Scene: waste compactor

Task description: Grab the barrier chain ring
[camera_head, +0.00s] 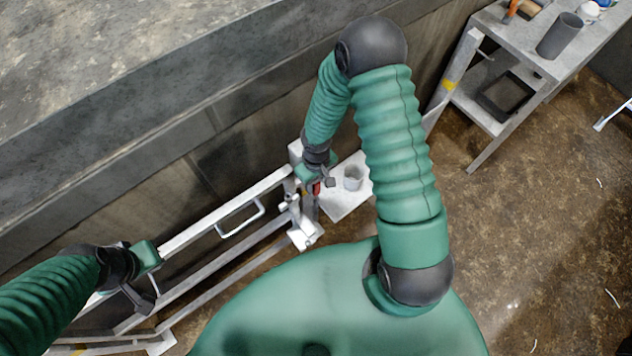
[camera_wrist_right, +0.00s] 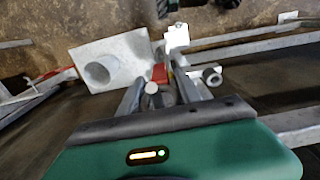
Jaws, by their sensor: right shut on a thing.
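My right gripper (camera_head: 320,182) is at the right end of the metal barrier (camera_head: 225,213), beside its end post. In the right wrist view its two fingers (camera_wrist_right: 158,95) point away from the camera and are closed on a small grey, round-topped piece (camera_wrist_right: 152,88), which I take to be the barrier chain ring. A red part (camera_wrist_right: 160,74) shows just beyond it. The ring's full shape is hidden by the fingers. My left gripper (camera_head: 140,288) is at the left part of the barrier, at its top rail; its jaw opening is unclear.
A high concrete ledge (camera_head: 150,130) runs behind the barrier. A metal bench (camera_head: 500,60) with a dark cylinder (camera_head: 560,36) stands at the upper right. The brown floor at right is mostly clear.

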